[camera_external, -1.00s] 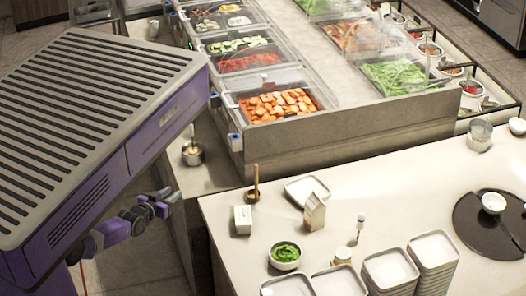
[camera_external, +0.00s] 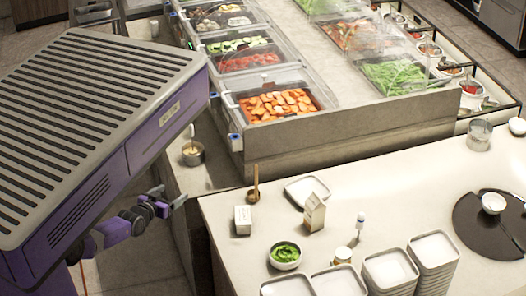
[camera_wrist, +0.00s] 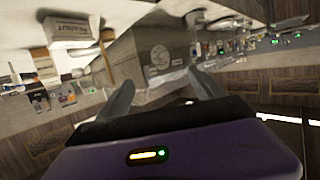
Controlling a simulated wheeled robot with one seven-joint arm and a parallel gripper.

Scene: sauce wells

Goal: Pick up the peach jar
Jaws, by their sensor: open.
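A small jar with a pale lid and yellowish body (camera_external: 343,256) stands on the white counter behind the stacked trays in the external view. I cannot read a label on it, so I cannot tell whether it is the peach jar. My gripper (camera_external: 176,200) is left of the counter's edge, well apart from the jar. In the wrist view my gripper (camera_wrist: 160,80) shows two separated fingers with nothing between them. The jar is not clearly identifiable in that tilted view.
The white counter holds a white box (camera_external: 243,220), a carton (camera_external: 314,213), a bowl of green food (camera_external: 285,256), a small bottle (camera_external: 360,224) and stacked white trays (camera_external: 390,270). A metal pot (camera_external: 193,153) sits on the ledge. Food wells (camera_external: 275,103) stand behind.

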